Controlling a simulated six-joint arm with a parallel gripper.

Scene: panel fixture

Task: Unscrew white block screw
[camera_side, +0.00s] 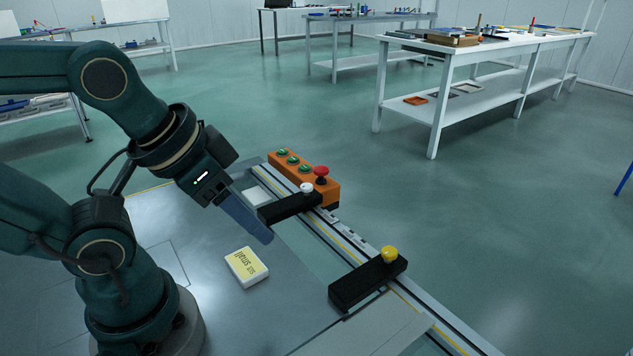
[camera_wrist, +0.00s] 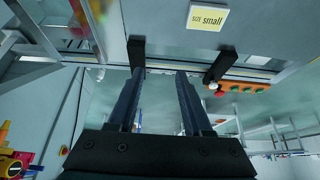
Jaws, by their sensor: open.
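The white screw (camera_side: 306,188) is a round white knob on the right end of a black block (camera_side: 284,208) lying across the rail. In the wrist view the white screw (camera_wrist: 213,86) shows at the end of its black block (camera_wrist: 221,64), right of both fingers. My gripper (camera_side: 267,239) points down beside the near end of this block in the side view; I cannot tell whether they touch. In the wrist view my gripper (camera_wrist: 159,72) is open, its two dark fingers well apart and nothing between them.
A second black block (camera_side: 352,284) carries a yellow knob (camera_side: 389,254) nearer on the rail (camera_side: 425,308). An orange box (camera_side: 287,170) with green buttons and a red button (camera_side: 321,171) stands behind the white screw. A "SIZE small" card (camera_side: 246,267) lies on the grey table (camera_side: 205,255).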

